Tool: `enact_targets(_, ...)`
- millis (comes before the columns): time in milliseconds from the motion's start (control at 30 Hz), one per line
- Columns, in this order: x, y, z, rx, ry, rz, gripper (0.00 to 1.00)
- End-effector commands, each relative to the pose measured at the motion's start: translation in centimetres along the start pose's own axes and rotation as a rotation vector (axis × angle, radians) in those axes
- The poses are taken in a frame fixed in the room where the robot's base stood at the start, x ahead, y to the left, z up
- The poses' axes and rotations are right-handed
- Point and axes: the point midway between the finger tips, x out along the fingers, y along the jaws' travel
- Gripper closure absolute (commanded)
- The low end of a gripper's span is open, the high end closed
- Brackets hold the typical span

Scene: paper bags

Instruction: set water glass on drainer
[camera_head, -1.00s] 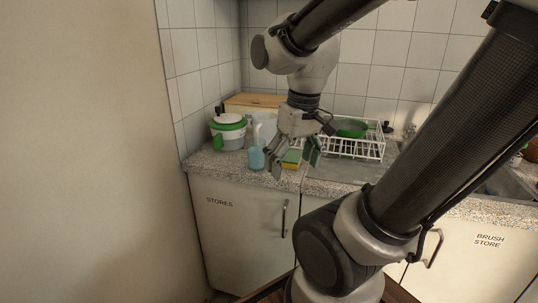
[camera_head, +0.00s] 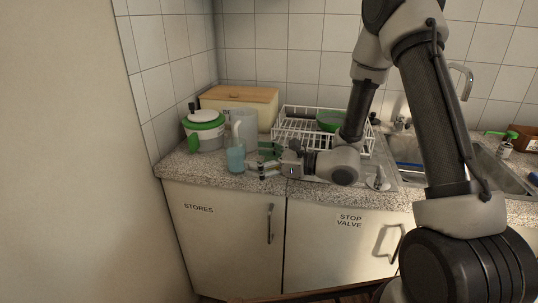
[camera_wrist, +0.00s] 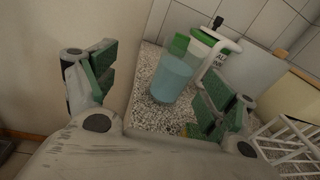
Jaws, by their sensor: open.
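The water glass (camera_head: 236,159) is a blue, see-through tumbler standing upright near the front edge of the counter's left end. My gripper (camera_head: 262,160) is low over the counter just right of it, turned sideways with its fingers pointing left. In the wrist view the glass (camera_wrist: 172,80) appears ahead, between the spread green-padded fingers (camera_wrist: 160,88). The gripper is open and empty. The drainer (camera_head: 290,128) is a white wire rack behind my arm, with a green bowl (camera_head: 328,121) in it. Part of its right side is hidden by my arm. Its wires also show in the wrist view (camera_wrist: 288,148).
A white and green lidded pot (camera_head: 205,133) is behind left, and a wooden-lidded box (camera_head: 238,101) stands against the wall. The sink and tap (camera_head: 464,80) are at right.

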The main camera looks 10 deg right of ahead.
Motion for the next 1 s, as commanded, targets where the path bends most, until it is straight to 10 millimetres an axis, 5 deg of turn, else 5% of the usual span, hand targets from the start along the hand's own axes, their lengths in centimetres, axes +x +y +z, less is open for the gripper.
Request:
enact_targets(167, 1.0, -2.6, 1.6, 0.03, -0.061, -0.1, 0.16)
enact_targets(700, 8.0, -2.8, 2.4, 0.036, -0.066, -0.094, 0.16)
enact_targets(1000, 8.4, -2.9, 2.4, 0.037, -0.065, -0.096, 0.19)
